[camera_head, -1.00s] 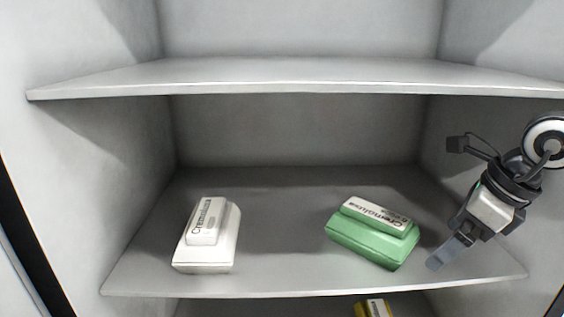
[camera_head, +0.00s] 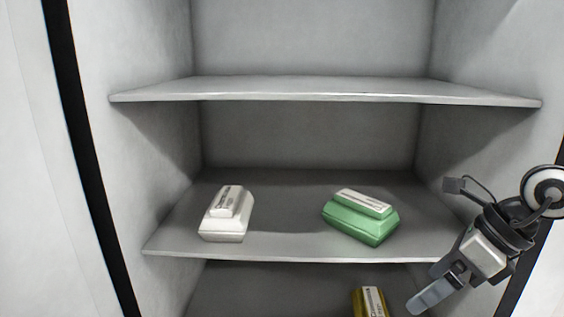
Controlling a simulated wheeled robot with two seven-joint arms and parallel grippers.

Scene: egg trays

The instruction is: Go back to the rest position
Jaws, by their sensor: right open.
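My right gripper (camera_head: 436,284) is at the lower right, in front of the shelf unit. It is open and empty, apart from the cartons. A white egg carton (camera_head: 227,214) with a printed label lies on the left of the middle shelf. A green egg carton (camera_head: 360,217) with a white label lies on the right of the same shelf, to the left of and behind my right gripper. My left gripper is out of view.
The middle shelf (camera_head: 280,243) has free room between the two cartons. An empty upper shelf (camera_head: 320,90) spans above it. A yellow carton (camera_head: 370,302) shows partly on the lower level. Side walls and a black edge (camera_head: 85,160) bound the unit.

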